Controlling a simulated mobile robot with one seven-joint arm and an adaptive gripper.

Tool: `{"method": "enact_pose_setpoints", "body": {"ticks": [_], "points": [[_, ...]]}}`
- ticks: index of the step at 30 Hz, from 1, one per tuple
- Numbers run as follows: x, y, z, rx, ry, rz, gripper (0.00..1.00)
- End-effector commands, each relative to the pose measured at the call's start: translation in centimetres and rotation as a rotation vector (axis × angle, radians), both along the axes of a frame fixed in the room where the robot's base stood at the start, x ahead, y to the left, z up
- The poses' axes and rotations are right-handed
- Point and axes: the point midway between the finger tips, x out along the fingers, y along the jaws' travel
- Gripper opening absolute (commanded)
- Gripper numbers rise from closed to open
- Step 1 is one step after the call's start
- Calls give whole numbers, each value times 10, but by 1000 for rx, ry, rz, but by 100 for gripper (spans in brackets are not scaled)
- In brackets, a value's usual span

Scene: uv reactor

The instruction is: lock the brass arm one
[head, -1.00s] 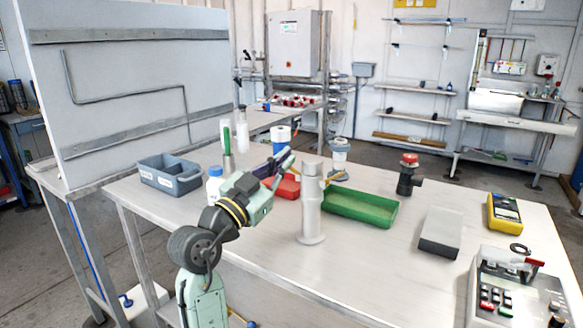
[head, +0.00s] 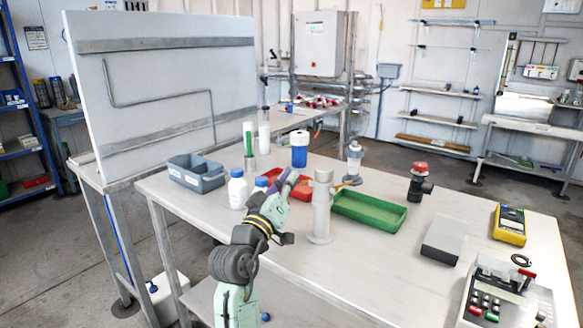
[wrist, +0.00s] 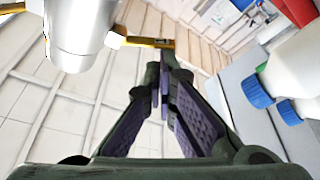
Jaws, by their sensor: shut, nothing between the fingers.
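A grey metal column (head: 321,212) with a round base stands upright on the table. A thin brass arm (head: 347,183) sticks out to the right near its top. The wrist view shows the column (wrist: 80,32) upside down at the upper left, with a brass arm (wrist: 150,42) and a pale block at its root. My gripper (head: 290,176) is just left of the column's top in the head view. Whether the head view's arm is the same one is unclear.
Left of the column are white bottles with blue caps (head: 237,190), a red tray (head: 36,184) and a grey bin (head: 197,174). A green tray (head: 370,211) lies close behind right. A grey box (head: 444,240) is farther right. The table front is clear.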

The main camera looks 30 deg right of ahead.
Motion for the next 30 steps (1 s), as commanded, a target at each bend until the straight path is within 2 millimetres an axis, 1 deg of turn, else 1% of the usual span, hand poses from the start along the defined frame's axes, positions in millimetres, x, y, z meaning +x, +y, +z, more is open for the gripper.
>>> {"method": "enact_pose_setpoints", "body": {"ticks": [2, 11, 15, 16, 24, 30], "points": [[-1, -1, -2, -27, 69, -2, 0], [-2, -1, -16, -27, 68, -1, 0], [-4, -2, -21, -79, 194, -1, 0], [-4, -2, -23, -81, 202, -2, 0], [-9, -4, -33, -80, 196, -1, 0], [-9, -4, -31, -80, 195, -1, 0]]}}
